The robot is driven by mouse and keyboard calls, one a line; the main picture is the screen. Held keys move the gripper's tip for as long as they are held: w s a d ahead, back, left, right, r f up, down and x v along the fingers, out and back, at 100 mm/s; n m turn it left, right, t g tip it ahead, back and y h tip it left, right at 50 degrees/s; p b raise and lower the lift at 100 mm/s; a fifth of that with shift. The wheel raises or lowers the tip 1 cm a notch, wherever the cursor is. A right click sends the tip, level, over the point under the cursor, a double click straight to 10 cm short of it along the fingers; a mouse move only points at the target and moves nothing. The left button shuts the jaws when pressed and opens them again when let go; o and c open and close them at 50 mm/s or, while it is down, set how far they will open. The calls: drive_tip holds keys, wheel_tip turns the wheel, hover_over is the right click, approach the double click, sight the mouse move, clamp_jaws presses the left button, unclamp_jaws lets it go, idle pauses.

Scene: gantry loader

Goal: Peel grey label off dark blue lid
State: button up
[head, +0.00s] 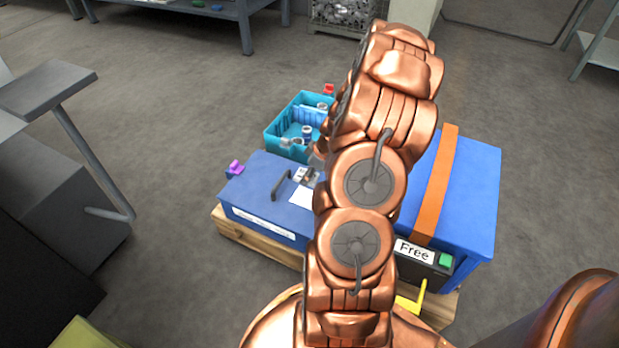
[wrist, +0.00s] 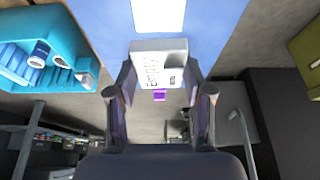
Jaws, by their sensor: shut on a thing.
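The dark blue lid (head: 250,180) tops the left part of the blue box, with a dark handle (head: 281,185) on it. The grey label (wrist: 147,68) reads "Empty" and sits between the two fingers of my gripper (wrist: 161,88), which are shut on it. In the head view the label (head: 305,175) shows beside the handle, while my arm hides most of the gripper. A white patch (head: 302,197) lies on the lid near the label, and it also shows in the wrist view (wrist: 158,14). I cannot tell whether any label edge still touches the lid.
A teal bin (head: 288,128) with cans stands behind the box. A purple piece (head: 235,167) sits at the lid's left corner. An orange strap (head: 436,185) crosses the box's right part, above a "Free" sign (head: 413,250). Open floor (head: 170,130) lies to the left.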

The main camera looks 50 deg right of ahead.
sight(303, 174)
drive_tip(key=shift+r+p, duration=0.45)
drive_tip(key=shift+r, duration=1.5)
drive_tip(key=shift+r, duration=0.1)
